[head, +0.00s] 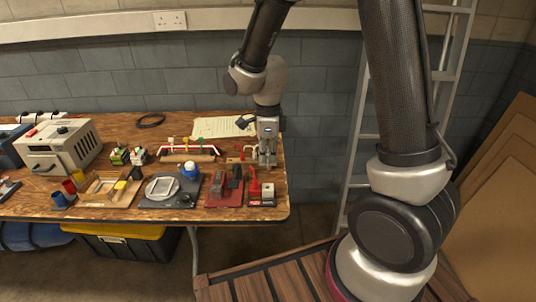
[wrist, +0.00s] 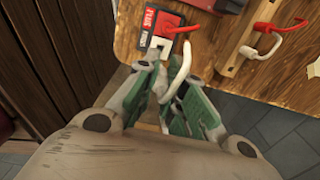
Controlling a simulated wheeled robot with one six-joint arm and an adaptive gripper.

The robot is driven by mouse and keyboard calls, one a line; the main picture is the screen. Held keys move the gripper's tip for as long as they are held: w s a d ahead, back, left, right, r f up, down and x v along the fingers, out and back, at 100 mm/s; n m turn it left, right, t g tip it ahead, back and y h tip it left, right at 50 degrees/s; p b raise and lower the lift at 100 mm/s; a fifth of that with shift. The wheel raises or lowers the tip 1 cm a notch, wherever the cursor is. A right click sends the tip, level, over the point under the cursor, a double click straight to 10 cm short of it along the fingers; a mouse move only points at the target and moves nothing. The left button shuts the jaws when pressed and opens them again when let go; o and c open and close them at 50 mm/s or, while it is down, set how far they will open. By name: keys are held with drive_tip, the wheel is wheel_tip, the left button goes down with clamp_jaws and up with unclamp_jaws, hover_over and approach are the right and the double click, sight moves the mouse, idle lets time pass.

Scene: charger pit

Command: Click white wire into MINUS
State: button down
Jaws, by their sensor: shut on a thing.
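The terminal block (wrist: 158,22) has a red PLUS label and a dark MINUS label, and it lies near the table edge in the wrist view. It also shows in the head view (head: 261,201). A red wire (wrist: 178,31) stands at its PLUS side. My gripper (wrist: 166,66) is shut on the white wire (wrist: 184,72), whose curved length loops to the right of the fingers. The fingertips are close to the MINUS side of the block. Whether the wire's end touches the terminal cannot be told. In the head view my gripper (head: 267,150) points down above the table's right end.
A wooden rack (wrist: 245,50) with another red wire and another white wire (wrist: 262,46) stands right of the block. A red tray (head: 224,198) with dark parts lies left of the block. The table's right and front edges are close.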

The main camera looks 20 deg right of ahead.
drive_tip(key=shift+f, duration=4.65)
drive_tip(key=c, duration=2)
unclamp_jaws()
drive_tip(key=shift+c, duration=0.2)
clamp_jaws()
drive_tip(key=shift+f, duration=0.2)
drive_tip(key=o, duration=0.6)
unclamp_jaws()
